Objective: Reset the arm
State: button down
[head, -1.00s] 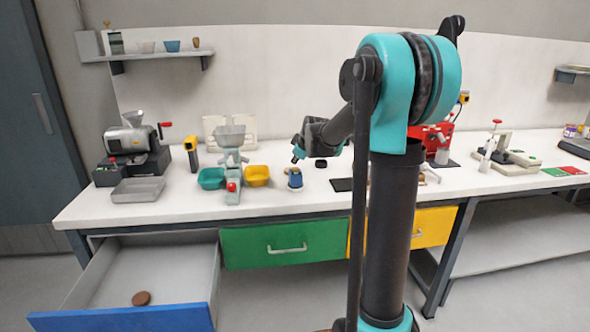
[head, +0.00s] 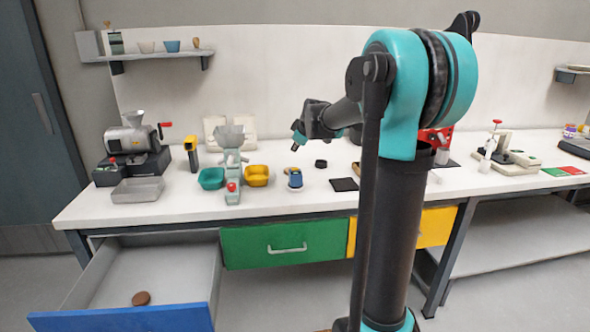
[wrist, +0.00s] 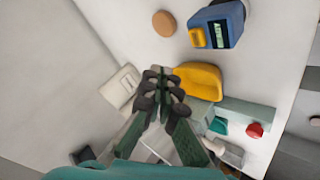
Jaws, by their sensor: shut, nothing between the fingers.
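My arm reaches out over the white workbench (head: 330,200). My gripper (head: 295,146) hangs in the air above the small blue item (head: 295,178), clear of the bench, in the head view. In the wrist view my gripper (wrist: 163,76) has its dark fingers together, with nothing between them. The blue item (wrist: 230,22) stands apart from the fingers there and has a yellow part and a dark panel.
A yellow bowl (head: 257,176), a teal bowl (head: 211,178) and a grey-green grinder (head: 232,160) stand left of the gripper. A dark mat (head: 344,184) lies to the right. The blue-fronted drawer (head: 125,318) is open, with a brown disc (head: 141,298) inside.

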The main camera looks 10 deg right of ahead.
dwell(0.3)
jog(key=s+d+f+m+g, duration=0.1)
jog(key=s+f+m, duration=0.2)
jog(key=s+f, duration=0.4)
jog(key=s+d+f+m+g+h, duration=0.1)
jog(key=s+f+m, duration=0.3)
jog(key=s, duration=1.6)
jog(key=s+d+f+m+g+h, duration=0.1)
jog(key=s+f+m, duration=0.3)
jog(key=s+f, duration=0.8)
jog(key=shift+s+d+g, duration=0.5)
jog(key=shift+s+g, duration=0.4)
jog(key=shift+s, duration=0.05)
jog(key=c, duration=2.3)
grip_release()
jog(key=shift+r, duration=0.1)
